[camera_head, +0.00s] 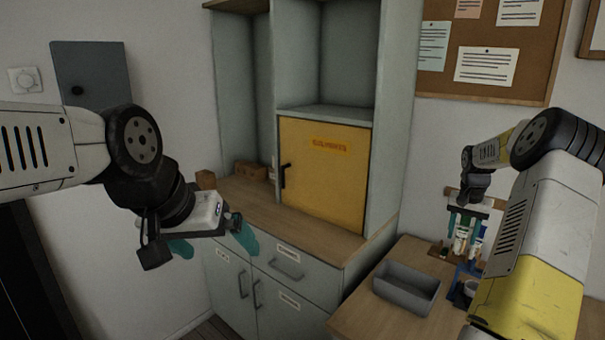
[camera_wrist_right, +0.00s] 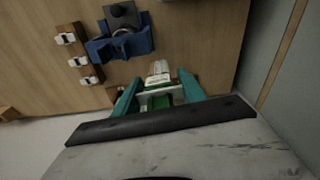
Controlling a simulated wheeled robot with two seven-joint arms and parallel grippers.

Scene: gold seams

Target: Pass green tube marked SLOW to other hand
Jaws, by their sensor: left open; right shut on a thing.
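The green tube (camera_wrist_right: 160,98) has a white label and sits between the teal fingers of my right gripper (camera_wrist_right: 158,94) in the right wrist view. The writing on its label is too small to read. In the head view my right gripper (camera_head: 465,226) is shut on the tube (camera_head: 461,240), fingers pointing down, above the desk at the right. My left gripper (camera_head: 213,245) is open and empty, its teal fingers spread wide in front of the cabinet's left part. The two grippers are far apart.
A grey open bin (camera_head: 392,293) stands on the wooden desk (camera_head: 365,318). A blue holder (camera_wrist_right: 140,44) and a wooden rack with several white-topped items (camera_wrist_right: 78,52) are near the right gripper. A cabinet with a yellow door (camera_head: 325,185) stands behind, between the arms.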

